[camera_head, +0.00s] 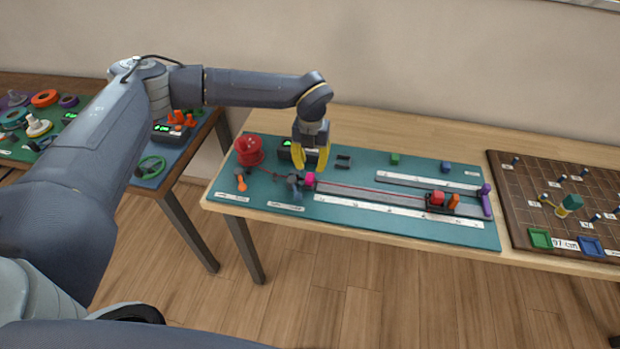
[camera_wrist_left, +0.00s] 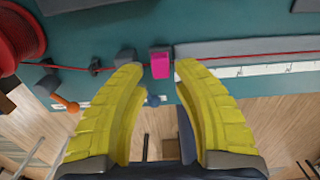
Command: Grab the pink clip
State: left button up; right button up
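The pink clip (camera_head: 310,179) sits on the teal mat (camera_head: 350,215), at the left end of a long grey rail, next to a dark block. It also shows in the left wrist view (camera_wrist_left: 160,63), on the red cord line, between and just beyond my fingertips. My left gripper (camera_head: 311,163) has yellow fingers spread apart with nothing between them. It hangs above the mat, close to the clip and apart from it. My right gripper is in neither view.
A red spool (camera_head: 249,150) stands at the mat's left, with an orange-knobbed lever (camera_head: 241,181) below it. A red and orange carriage (camera_head: 441,200) and a purple post (camera_head: 486,199) are at the rail's right end. A brown peg board (camera_head: 530,212) lies further right.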

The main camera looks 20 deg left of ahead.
aim_at(310, 179)
pick_arm(q)
jog(key=shift+w+f, duration=0.1)
jog(key=shift+f, duration=2.35)
jog(key=shift+c, duration=0.4)
jog(key=c, duration=0.3)
